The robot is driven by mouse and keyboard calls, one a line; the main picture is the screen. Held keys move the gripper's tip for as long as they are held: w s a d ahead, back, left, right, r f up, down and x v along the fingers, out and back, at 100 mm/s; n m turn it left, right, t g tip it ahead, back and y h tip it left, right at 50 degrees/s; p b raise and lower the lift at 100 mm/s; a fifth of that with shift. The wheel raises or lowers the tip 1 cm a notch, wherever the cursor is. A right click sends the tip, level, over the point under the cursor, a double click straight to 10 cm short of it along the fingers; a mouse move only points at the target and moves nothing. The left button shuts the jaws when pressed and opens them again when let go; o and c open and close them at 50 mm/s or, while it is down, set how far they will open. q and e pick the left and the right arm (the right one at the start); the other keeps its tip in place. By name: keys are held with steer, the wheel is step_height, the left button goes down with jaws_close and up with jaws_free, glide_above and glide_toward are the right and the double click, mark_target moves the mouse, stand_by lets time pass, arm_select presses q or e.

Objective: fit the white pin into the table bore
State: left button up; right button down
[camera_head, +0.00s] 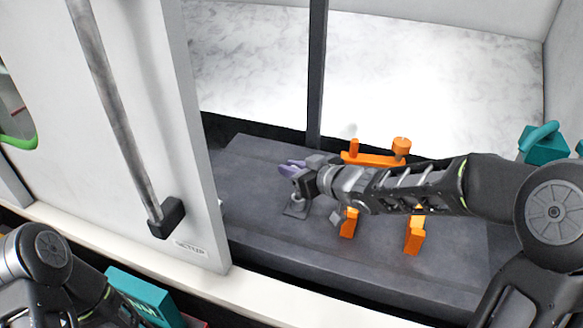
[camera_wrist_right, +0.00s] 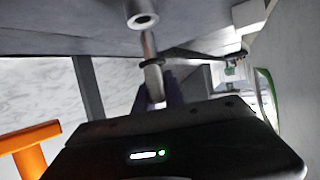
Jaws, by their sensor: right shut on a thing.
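My right gripper (camera_head: 290,168) reaches in from the right over the dark grey table (camera_head: 260,235). Its purple fingers are shut on the white pin (camera_wrist_right: 149,45), which looks pale grey in the right wrist view. The pin's free end points at the round mouth of the table bore (camera_wrist_right: 143,19), a short grey collar. The tip appears close to the mouth; I cannot tell whether they touch. In the head view the bore's small square base (camera_head: 296,210) shows just below the gripper. My left arm is at the lower left; its gripper is out of view.
An orange fixture (camera_head: 375,159) with posts stands behind my right forearm, and orange blocks (camera_head: 414,240) show in front of it. A white door panel with a long handle (camera_head: 118,110) stands at the left. A dark upright post (camera_head: 316,75) rises behind the table.

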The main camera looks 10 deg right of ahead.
steer(key=shift+f+b, duration=1.8)
steer(key=shift+f, duration=0.3)
steer(key=c, duration=1.3)
jaws_free()
steer(key=shift+s+d+r, duration=0.15)
steer(key=shift+r, duration=0.05)
steer(key=p+v, duration=0.1)
steer(key=v, duration=0.6)
steer(key=shift+s, duration=0.2)
steer(key=shift+f, duration=0.1)
